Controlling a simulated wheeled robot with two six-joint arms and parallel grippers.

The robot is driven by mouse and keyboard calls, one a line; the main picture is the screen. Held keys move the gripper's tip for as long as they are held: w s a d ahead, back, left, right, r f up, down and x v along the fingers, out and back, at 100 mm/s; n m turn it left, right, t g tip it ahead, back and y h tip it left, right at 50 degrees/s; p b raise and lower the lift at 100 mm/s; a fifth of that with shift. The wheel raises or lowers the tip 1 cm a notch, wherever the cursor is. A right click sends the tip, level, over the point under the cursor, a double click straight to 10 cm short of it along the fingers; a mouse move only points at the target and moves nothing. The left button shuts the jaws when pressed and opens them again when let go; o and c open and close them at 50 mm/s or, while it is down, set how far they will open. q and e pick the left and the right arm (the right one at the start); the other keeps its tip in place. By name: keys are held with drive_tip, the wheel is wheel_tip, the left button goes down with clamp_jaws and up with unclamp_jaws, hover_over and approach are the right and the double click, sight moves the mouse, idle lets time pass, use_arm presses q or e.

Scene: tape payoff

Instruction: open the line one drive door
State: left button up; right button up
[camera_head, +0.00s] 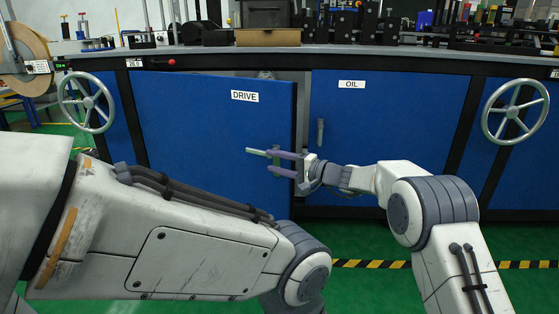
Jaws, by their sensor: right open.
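The blue drive door (200,130), labelled DRIVE, stands partly open. Its right edge is swung out toward me, and a gap (302,100) shows between it and the frame. My right gripper (260,160) is open in front of the door's right part, fingers pointing left, with the door's face behind them. No handle shows clearly on this door. I cannot tell whether the fingers touch the door. My left arm crosses the lower left of the view, and its gripper is out of view.
The blue oil door (400,120) to the right is shut and has a grey upright handle (320,132). Handwheels stand at the left (87,102) and right (515,112). A worktop (350,48) with equipment runs above. Green floor lies in front.

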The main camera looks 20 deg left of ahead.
drive_tip(key=shift+s+d, duration=0.2)
drive_tip(key=shift+d, duration=0.5)
